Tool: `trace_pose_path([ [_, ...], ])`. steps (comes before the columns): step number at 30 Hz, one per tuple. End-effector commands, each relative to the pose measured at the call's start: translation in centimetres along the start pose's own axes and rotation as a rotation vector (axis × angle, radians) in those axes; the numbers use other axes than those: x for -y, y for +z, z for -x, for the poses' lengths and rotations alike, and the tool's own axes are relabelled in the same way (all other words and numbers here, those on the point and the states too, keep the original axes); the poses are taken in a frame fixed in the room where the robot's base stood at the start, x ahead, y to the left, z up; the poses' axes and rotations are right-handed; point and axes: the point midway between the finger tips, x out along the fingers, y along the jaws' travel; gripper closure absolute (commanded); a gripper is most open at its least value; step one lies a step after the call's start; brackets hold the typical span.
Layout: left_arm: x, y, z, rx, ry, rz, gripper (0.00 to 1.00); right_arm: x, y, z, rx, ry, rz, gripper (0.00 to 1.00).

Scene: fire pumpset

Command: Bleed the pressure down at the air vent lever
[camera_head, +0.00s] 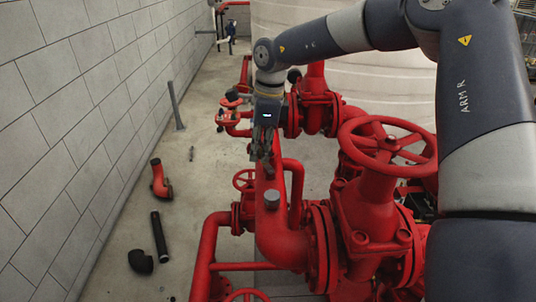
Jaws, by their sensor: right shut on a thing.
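My right gripper (263,150) reaches down from the top centre, its fingers pointing at the red pipe. It is shut on a small part just above the pipe, which appears to be the air vent lever. The fingers hide most of this part, so its angle cannot be made out. The red pipe (281,243) runs under and in front of the gripper. A short grey cylindrical fitting (271,199) stands on the pipe nearer to me. My left gripper is not in view.
A large red valve with a handwheel (388,146) stands at the right, close to my right arm. Loose pipe pieces (159,237) lie on the floor along the grey block wall (60,120). A pale tank (330,80) stands behind.

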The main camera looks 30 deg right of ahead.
Motion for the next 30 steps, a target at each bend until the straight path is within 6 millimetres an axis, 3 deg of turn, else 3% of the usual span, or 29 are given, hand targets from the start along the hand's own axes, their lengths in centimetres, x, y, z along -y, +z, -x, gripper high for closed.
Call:
trace_pose_path([
  [15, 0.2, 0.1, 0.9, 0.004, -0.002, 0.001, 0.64, -0.1, 1.6, -1.2, -0.262, 0.006, -0.001, 1.0],
  [30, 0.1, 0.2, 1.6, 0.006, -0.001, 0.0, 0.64, 0.0, 2.1, -1.7, -0.364, 0.002, -0.003, 1.0],
])
